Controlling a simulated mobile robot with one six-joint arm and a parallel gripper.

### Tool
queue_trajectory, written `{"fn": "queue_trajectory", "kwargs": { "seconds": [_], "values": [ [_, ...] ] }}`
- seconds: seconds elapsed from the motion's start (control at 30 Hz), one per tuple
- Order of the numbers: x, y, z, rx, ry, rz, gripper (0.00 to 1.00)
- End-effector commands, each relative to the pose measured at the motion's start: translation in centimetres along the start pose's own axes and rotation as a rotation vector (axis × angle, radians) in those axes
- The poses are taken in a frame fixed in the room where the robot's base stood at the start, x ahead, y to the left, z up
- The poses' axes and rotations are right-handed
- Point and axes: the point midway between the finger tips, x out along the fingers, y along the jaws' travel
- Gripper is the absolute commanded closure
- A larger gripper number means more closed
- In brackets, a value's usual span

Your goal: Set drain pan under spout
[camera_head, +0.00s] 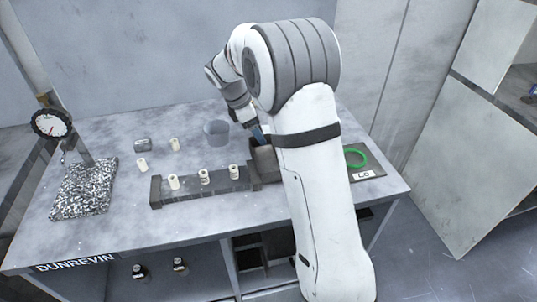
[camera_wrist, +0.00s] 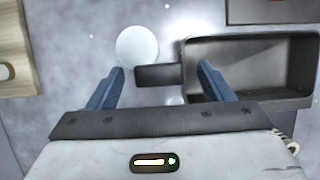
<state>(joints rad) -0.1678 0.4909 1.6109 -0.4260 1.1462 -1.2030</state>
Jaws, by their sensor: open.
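The drain pan, a dark open rectangular tray (camera_wrist: 255,68), lies under my gripper in the wrist view. A short flat handle (camera_wrist: 160,75) sticks out from its left side. My gripper (camera_wrist: 160,70) is open, with its blue fingers apart on either side of the handle in the picture; I cannot tell their height above it. In the head view the pan (camera_head: 264,166) stands at the right end of a dark rail, partly hidden by my arm. My gripper (camera_head: 258,134) reaches down behind my arm there. I cannot make out a spout in either view.
The dark rail (camera_head: 212,188) carries several pale cylinders. A dial gauge (camera_head: 51,124) and speckled block (camera_head: 84,190) are at left, a green ring (camera_head: 356,157) at right. The table's front left is clear.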

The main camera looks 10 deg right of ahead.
Motion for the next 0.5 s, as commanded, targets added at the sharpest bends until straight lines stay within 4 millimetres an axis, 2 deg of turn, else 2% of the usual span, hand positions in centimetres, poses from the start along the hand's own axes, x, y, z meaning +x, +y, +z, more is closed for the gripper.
{"fn": "queue_trajectory", "kwargs": {
  "seconds": [0.17, 0.5],
  "values": [
    [0.01, 0.0, -0.01, 0.0, 0.0, 0.0, 0.26],
    [-0.03, 0.0, -0.06, 0.0, 0.0, 0.001, 0.53]
  ]
}}
